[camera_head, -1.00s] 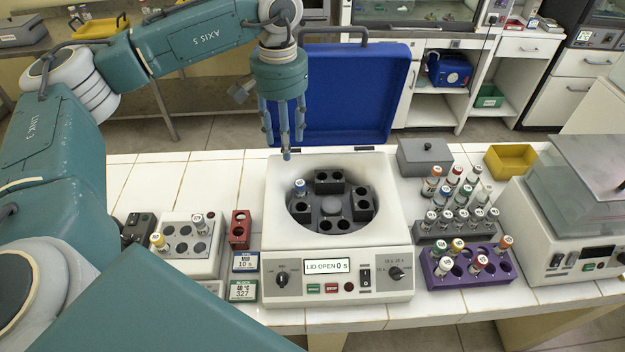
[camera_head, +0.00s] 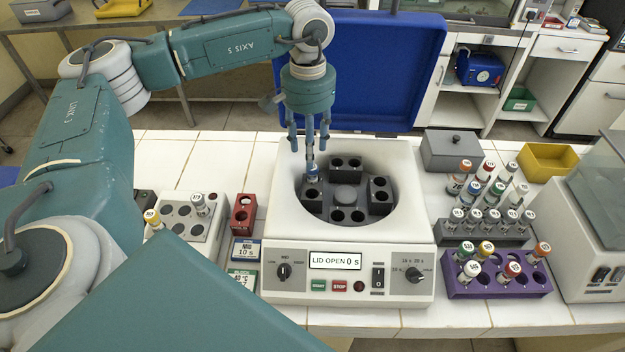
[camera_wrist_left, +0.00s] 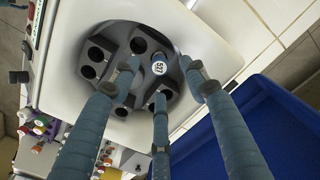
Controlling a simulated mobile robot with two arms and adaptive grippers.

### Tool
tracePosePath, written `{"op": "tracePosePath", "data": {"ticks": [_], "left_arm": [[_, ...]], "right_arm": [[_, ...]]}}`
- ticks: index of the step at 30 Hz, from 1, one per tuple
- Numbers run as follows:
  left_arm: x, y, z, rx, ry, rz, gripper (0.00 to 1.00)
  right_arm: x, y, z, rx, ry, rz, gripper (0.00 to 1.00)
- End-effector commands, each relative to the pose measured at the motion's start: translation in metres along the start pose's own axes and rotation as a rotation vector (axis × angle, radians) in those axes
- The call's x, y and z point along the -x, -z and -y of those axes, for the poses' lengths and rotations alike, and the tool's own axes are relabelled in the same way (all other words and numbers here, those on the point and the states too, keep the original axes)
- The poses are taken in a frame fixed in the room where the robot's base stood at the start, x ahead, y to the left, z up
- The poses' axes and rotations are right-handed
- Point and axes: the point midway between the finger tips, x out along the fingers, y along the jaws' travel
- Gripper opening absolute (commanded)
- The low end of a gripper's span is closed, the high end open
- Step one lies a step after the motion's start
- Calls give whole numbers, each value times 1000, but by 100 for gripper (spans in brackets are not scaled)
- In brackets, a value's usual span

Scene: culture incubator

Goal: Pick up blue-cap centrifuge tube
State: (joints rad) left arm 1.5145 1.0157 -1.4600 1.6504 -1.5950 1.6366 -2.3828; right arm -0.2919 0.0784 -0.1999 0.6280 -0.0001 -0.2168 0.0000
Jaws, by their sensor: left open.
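The blue-cap centrifuge tube (camera_head: 312,174) stands in a dark bucket on the left side of the open centrifuge's rotor. In the left wrist view its blue cap, with a white label on top, (camera_wrist_left: 159,68) shows between the fingertips. My left gripper (camera_head: 310,152) points down over the centrifuge bowl, just above the tube and partly covering it. In the left wrist view the three fingers (camera_wrist_left: 160,80) are spread around the cap, with gaps. The gripper is open and holds nothing. My right gripper is out of view.
The centrifuge (camera_head: 342,238) has its blue lid (camera_head: 362,75) raised behind the gripper. A purple rack (camera_head: 497,287) and a grey rack (camera_head: 480,235) with several tubes stand to the right. A white block (camera_head: 187,237) and a red rack (camera_head: 243,214) stand to the left.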

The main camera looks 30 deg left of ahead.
Motion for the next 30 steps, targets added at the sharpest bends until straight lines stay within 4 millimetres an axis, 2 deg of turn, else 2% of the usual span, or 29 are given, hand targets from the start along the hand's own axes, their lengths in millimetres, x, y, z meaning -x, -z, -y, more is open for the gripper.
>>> {"op": "tracePosePath", "data": {"ticks": [3, 8, 11, 14, 18, 27, 29, 30], "left_arm": [[-16, 0, 0, 0, 1, 3, 45], [-27, 1, 0, 0, 1, 1, 45], [-36, 2, -2, 0, 1, 3, 45], [-50, 4, -5, -1, 1, 4, 45], [-71, 5, -5, 1, 1, 2, 45], [-79, 6, -5, 1, 0, -1, 45], [-79, 6, -5, 1, 0, -1, 35], [-79, 6, -5, 1, 0, -1, 27]], "right_arm": [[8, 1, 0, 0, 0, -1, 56], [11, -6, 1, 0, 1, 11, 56], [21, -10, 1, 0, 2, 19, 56], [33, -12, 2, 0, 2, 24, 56], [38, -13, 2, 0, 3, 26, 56], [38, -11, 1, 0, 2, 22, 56], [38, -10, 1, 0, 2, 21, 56], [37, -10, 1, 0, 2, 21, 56]]}}
